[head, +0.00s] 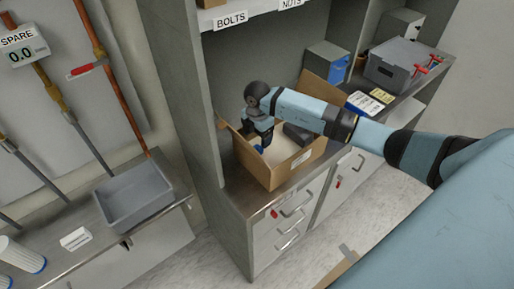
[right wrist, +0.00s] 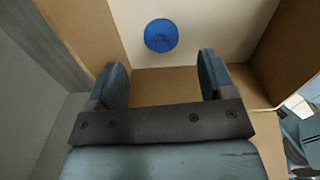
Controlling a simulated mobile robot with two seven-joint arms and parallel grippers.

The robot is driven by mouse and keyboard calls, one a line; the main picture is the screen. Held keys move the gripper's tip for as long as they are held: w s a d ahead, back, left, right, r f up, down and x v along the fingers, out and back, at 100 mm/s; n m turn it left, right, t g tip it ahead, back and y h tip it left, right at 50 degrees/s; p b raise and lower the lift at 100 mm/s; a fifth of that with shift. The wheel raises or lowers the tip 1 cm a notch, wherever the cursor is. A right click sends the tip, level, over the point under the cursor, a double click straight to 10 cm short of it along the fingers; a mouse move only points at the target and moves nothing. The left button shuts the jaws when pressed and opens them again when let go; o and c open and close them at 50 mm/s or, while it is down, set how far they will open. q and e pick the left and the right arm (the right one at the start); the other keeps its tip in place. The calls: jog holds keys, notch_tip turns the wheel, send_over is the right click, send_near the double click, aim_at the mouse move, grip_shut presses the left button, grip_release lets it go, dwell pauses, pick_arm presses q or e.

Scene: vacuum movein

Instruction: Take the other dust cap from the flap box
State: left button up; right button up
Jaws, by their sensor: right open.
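The flap box (head: 272,176) is an open cardboard box on the cabinet's counter, with its flaps up. A round blue dust cap (right wrist: 161,35) lies on the pale floor of the box in the right wrist view. A dark grey item (head: 296,134) is in the box's right part, partly hidden by my arm. My left gripper does not show.
A grey lidded case (head: 400,66) with red clips and a blue-fronted box (head: 327,64) stand to the right on the counter. Cabinet walls rise left of the box. An empty grey tray (head: 135,196) is on the left bench, near white cylinders (head: 20,255).

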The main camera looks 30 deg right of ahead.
aim_at(258, 146)
notch_tip(258, 146, down, 4)
jog(key=shift+f+p, duration=0.2)
jog(key=shift+p, duration=0.4)
jog(key=shift+f, duration=0.2)
jog(key=c, duration=0.6)
jog(key=shift+s, duration=0.15)
grip_shut()
